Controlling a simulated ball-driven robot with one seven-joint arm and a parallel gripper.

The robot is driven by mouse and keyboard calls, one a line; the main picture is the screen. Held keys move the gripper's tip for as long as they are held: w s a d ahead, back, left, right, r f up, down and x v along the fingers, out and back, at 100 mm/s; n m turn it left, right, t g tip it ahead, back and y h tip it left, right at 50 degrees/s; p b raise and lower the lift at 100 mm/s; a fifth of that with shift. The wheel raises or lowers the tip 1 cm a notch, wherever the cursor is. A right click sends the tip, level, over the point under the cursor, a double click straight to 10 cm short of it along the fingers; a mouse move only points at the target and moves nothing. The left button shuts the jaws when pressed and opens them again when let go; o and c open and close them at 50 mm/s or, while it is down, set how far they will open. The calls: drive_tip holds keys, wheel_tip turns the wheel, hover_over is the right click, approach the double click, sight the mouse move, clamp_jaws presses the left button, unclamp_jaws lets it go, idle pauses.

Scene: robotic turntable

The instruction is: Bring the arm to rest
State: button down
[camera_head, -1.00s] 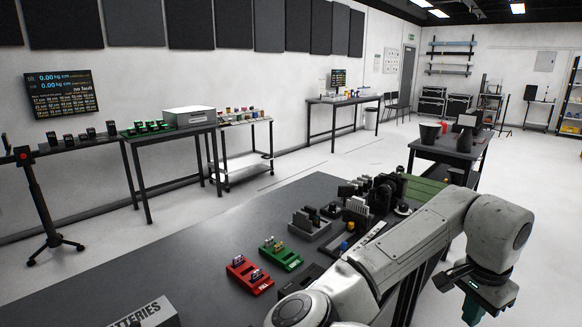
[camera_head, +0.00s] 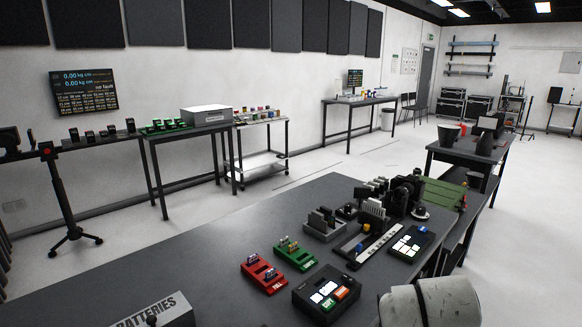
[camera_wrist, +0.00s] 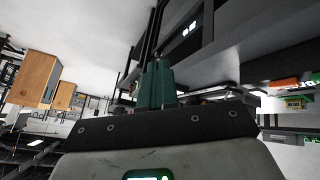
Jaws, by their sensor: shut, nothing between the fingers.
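My gripper (camera_wrist: 155,82) shows in the wrist view as two green fingers pressed together, with nothing between them. It is outside the head view. In the head view only a pale rounded part of my arm (camera_head: 432,303) shows, at the bottom right corner beside the dark workbench. The wrist view is tilted, with the dark underside or edge of a table close by the fingers at the upper right.
The dark workbench (camera_head: 215,268) holds a red tray (camera_head: 263,274), a green tray (camera_head: 294,254), a black button box (camera_head: 326,293) and a batteries box (camera_head: 150,312). Wooden blocks (camera_wrist: 34,79) show in the wrist view. Open floor (camera_head: 330,165) lies behind the bench.

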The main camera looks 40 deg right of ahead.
drive_tip(key=s+a+f+n+y, duration=0.3)
drive_tip(key=a+f, duration=0.5)
drive_tip(key=a, duration=0.4)
drive_tip(key=s+a+f+n+g+y, duration=0.1)
drive_tip(key=s+a+f+n+y, duration=0.2)
drive_tip(key=a+f, duration=0.6)
drive_tip(key=s+a+n, duration=0.2)
drive_tip(key=a, duration=0.1)
drive_tip(key=shift+s+a+f+n+y, duration=0.2)
drive_tip(key=shift+s+a+n+y, duration=0.1)
drive_tip(key=shift+n, duration=0.1)
drive_tip(key=w+d+r+m+t+h+p, duration=0.1)
drive_tip(key=w+d+r+m+t+p, duration=0.1)
drive_tip(key=w+d+r, duration=0.5)
drive_tip(key=w+d+r+m+t+h+p, duration=0.15)
drive_tip(key=w+r, duration=0.35)
drive_tip(key=w, duration=0.6)
drive_tip(key=w+d+r+m+g, duration=0.2)
drive_tip(key=w+d+r+m, duration=0.4)
drive_tip(key=r, duration=0.2)
drive_tip(key=w+d+r+m+g, duration=0.2)
drive_tip(key=w+d+r+m, duration=0.4)
drive_tip(key=r, duration=0.3)
drive_tip(key=shift+d+r+m, duration=0.25)
drive_tip(key=shift+d+m, duration=0.25)
drive_tip(key=shift+m, duration=0.15)
